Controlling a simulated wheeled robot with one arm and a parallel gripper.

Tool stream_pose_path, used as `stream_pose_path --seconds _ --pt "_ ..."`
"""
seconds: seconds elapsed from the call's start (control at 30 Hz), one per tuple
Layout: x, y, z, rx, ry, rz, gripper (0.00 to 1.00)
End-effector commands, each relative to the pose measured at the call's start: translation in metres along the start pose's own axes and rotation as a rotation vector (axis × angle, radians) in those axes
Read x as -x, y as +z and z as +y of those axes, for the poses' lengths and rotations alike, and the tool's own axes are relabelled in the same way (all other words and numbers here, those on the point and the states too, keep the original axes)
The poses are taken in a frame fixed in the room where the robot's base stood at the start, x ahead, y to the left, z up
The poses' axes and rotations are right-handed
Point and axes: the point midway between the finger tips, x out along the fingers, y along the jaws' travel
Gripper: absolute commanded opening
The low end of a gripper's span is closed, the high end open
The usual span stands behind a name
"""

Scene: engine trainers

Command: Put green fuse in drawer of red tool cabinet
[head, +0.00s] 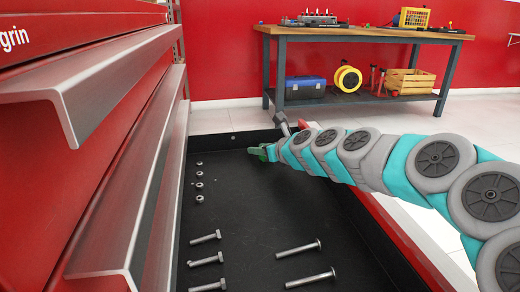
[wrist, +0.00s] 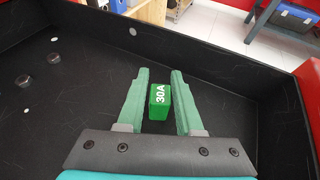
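The red tool cabinet (head: 70,150) stands at the left in the head view, with its drawer (head: 250,205) pulled open; the black floor shows. My gripper (head: 262,151) is inside the drawer near its far end. In the wrist view the green fuse (wrist: 160,101), marked 30A, is between my gripper's green fingers (wrist: 160,95). Narrow gaps show on both sides of the fuse, so the fingers look open around it. The fuse appears to be at the drawer floor, though the exact height is hard to tell. In the head view I cannot make out the fuse.
Several bolts (head: 298,249) and nuts (head: 199,185) lie in the drawer's near and left parts. Steel handles (head: 110,75) of upper drawers jut out at the left. The drawer's walls surround my gripper. A workbench (head: 360,33) stands beyond against the red wall.

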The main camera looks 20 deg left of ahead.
Motion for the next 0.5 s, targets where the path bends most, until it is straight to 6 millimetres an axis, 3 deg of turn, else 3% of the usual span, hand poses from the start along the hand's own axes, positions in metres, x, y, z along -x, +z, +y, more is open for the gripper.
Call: stream_pose_path --seconds 0.17,0.5 --pt "0.0000 -0.0001 0.0000 0.000 0.000 0.000 0.54" --pt "0.0051 0.0022 -0.0008 -0.002 -0.001 -0.001 0.54"
